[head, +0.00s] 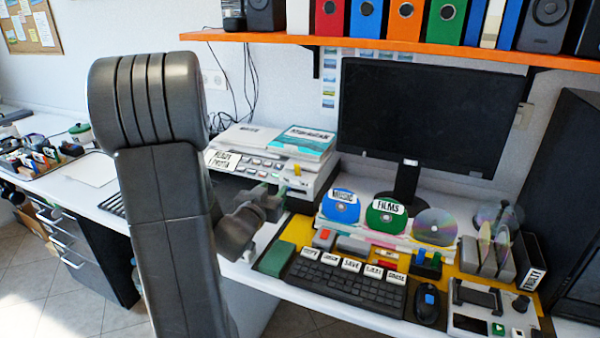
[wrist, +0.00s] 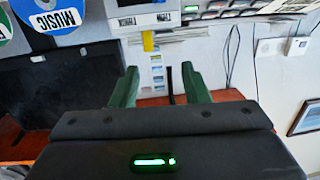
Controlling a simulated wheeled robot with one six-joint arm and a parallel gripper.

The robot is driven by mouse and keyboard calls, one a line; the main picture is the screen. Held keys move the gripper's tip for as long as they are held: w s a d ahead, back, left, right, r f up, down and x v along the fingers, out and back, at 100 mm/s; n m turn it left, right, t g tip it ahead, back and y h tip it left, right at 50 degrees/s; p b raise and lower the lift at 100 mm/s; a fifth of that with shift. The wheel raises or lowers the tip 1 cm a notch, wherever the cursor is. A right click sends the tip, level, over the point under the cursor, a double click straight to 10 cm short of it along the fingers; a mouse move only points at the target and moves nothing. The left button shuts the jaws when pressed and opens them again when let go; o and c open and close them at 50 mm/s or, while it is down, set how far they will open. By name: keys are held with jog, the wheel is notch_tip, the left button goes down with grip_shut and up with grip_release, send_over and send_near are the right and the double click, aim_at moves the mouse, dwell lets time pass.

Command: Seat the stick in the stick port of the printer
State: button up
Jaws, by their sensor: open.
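The printer (head: 318,180) is a pale machine on the desk, left of the monitor; its front edge also shows upside down in the wrist view (wrist: 170,20). A small yellow piece, seemingly the stick (wrist: 148,41), juts out from the printer's front in the wrist view. It also shows as a yellow spot in the head view (head: 297,170). How deep it sits in the port cannot be told. My gripper (wrist: 158,70) is open, with its green fingers apart and nothing between them. The stick lies just beyond the fingertips, roughly between their lines. In the head view my gripper (head: 272,203) is just in front of the printer.
A keyboard (head: 345,286) and discs (head: 386,216) in a stand are on the desk right of my gripper. A monitor (head: 430,115) stands behind them. An orange shelf (head: 300,38) with binders hangs above.

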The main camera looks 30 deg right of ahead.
aim_at(296, 167)
jog(key=shift+m+g+h, duration=0.3)
jog(key=shift+h, duration=0.3)
jog(key=x, duration=1)
jog(key=s+x, duration=0.1)
jog(key=x, duration=0.4)
jog(key=shift+w+d+r, duration=0.1)
jog(key=shift+w+d, duration=0.05)
jog(key=shift+d, duration=0.4)
grip_shut()
